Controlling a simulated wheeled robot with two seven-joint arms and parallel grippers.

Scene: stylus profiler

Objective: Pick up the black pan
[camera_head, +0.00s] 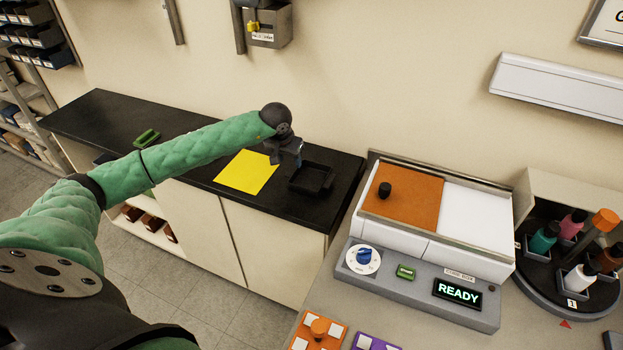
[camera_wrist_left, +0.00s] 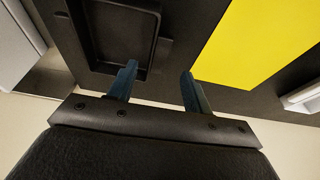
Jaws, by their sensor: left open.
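The black pan (camera_head: 312,179) is a small dark rectangular tray on the black counter, just right of the yellow sheet. In the left wrist view the pan (camera_wrist_left: 122,66) is at the upper left, with a raised rim and a tab on its right side. My left gripper (camera_head: 290,158) is at the pan's left rear side in the head view. In the wrist view its two blue-grey fingers (camera_wrist_left: 156,80) are apart, with nothing visible held between them. One finger overlaps the pan's near edge in that view; I cannot tell whether they touch. My right gripper does not show.
The yellow sheet (camera_head: 246,172) lies flat on the counter (camera_head: 95,118). A green object (camera_head: 146,137) is further left. To the right is a machine with a dial and READY display (camera_head: 458,292), then a carousel of bottles (camera_head: 568,262). The wall is behind the counter.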

